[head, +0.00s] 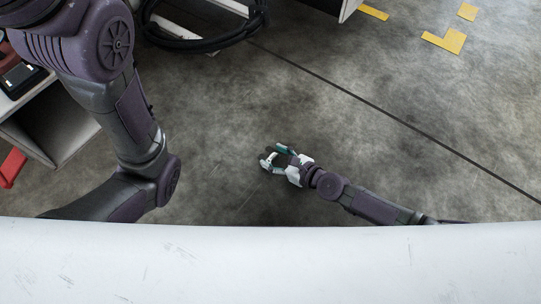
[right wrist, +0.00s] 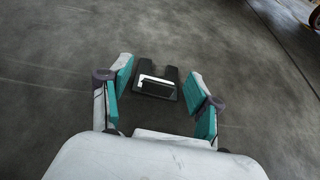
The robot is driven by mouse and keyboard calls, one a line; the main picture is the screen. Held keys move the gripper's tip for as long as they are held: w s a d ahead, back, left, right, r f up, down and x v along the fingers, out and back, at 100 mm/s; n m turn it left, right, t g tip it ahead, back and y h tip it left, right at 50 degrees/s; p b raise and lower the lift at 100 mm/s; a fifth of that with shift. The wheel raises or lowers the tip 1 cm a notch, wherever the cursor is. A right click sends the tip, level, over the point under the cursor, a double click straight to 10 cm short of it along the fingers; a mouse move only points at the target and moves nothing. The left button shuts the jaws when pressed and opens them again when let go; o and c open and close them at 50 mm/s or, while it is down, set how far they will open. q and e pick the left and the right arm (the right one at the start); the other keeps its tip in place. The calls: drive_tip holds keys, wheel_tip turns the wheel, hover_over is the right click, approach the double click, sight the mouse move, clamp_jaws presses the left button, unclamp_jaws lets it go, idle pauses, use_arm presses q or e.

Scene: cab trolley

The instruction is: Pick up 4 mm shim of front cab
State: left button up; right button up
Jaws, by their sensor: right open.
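In the right wrist view a dark forked plate (right wrist: 157,89), which looks like the shim, lies between the two fingers, its prongs pointing away from the palm. It has a pale strip across it. Gaps show between it and the teal finger pads. My right gripper (right wrist: 161,68) is open around it, with floor behind. In the head view the same gripper (head: 272,156) is low over the floor, its fingers pointing left; a small dark shape between them is too small to make out. My left arm comes in from the left, but its gripper is not visible.
A grey shelf unit (head: 46,148) with items on top stands at the left. Black looped hoses or cables (head: 200,42) are at the top. Yellow floor markings (head: 446,41) lie at the upper right. The floor (head: 370,110) around my right gripper is mostly clear.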

clamp_jaws()
idle(0.3)
idle(0.3)
